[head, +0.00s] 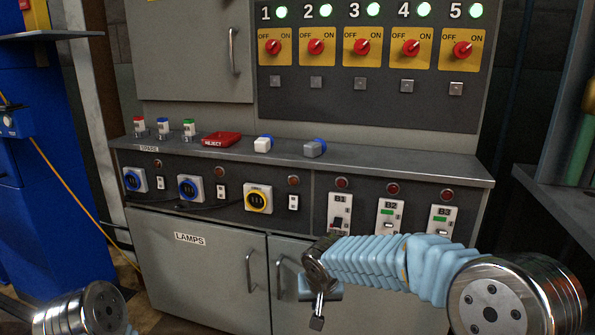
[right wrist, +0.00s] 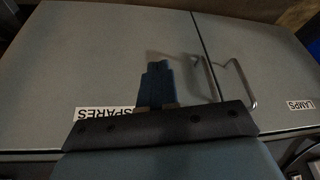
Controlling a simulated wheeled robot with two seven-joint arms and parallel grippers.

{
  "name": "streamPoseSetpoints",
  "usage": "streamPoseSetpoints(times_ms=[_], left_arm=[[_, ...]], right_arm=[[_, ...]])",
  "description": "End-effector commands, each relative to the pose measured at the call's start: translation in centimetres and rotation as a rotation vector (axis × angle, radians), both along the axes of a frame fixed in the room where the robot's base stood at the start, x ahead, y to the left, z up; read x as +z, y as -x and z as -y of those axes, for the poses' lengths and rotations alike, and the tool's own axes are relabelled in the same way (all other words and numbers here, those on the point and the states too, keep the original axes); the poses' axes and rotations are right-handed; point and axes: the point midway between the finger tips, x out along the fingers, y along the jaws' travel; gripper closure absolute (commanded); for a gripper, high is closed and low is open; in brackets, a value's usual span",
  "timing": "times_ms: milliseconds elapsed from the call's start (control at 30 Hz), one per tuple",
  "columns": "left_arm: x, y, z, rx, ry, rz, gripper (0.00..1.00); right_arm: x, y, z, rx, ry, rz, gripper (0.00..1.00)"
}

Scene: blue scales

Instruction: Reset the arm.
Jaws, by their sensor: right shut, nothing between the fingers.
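My right arm reaches in from the right in the head view, in a light blue sleeve. Its gripper (head: 317,318) points down in front of the lower cabinet doors. In the right wrist view the blue fingers of the right gripper (right wrist: 158,70) are together with nothing between them. They appear in front of the cabinet doors, near the SPARES label (right wrist: 98,113) and the wire door handles (right wrist: 238,85). Only a metal joint of my left arm shows at the lower left of the head view. The left gripper is out of the picture.
A grey console ledge (head: 385,169) carries small plugs, a red REJECT tray (head: 222,139) and two blue-and-grey plugs. Sockets and breakers line its front. The switch panel (head: 370,115) above has red knobs and green lamps. A LAMPS door (head: 205,270) is below; a bench (head: 560,205) stands right.

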Motion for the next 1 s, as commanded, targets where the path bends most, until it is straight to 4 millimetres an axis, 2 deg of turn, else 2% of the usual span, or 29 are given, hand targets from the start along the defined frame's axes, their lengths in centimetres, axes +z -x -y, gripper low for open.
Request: streamPoseSetpoints(times_ms=[33,100,167,200,300,333,433,500,567,1000], left_arm=[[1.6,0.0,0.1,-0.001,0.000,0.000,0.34],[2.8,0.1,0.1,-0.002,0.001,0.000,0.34],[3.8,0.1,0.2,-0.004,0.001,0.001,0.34],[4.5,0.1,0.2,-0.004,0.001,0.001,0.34],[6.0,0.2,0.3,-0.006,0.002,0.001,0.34],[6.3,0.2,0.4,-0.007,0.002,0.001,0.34],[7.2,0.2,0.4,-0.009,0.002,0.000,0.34],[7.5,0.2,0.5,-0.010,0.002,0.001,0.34],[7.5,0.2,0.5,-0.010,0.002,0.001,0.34],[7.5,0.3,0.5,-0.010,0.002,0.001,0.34]], right_arm=[[-3.7,1.6,0.7,0.027,-0.035,-0.080,1.00],[-9.1,4.5,1.2,0.061,-0.113,-0.167,1.00],[-13.2,7.7,1.8,0.069,-0.183,-0.229,1.00],[-15.5,10.2,2.3,0.060,-0.229,-0.263,1.00],[-19.5,16.3,3.6,0.013,-0.318,-0.316,1.00],[-20.3,18.0,3.9,-0.006,-0.336,-0.326,1.00],[-21.8,22.6,5.0,-0.061,-0.363,-0.346,1.00],[-22.3,24.7,5.5,-0.086,-0.364,-0.350,1.00],[-22.5,25.7,5.8,-0.099,-0.363,-0.352,1.00],[-22.6,26.2,5.9,-0.105,-0.361,-0.351,1.00]])
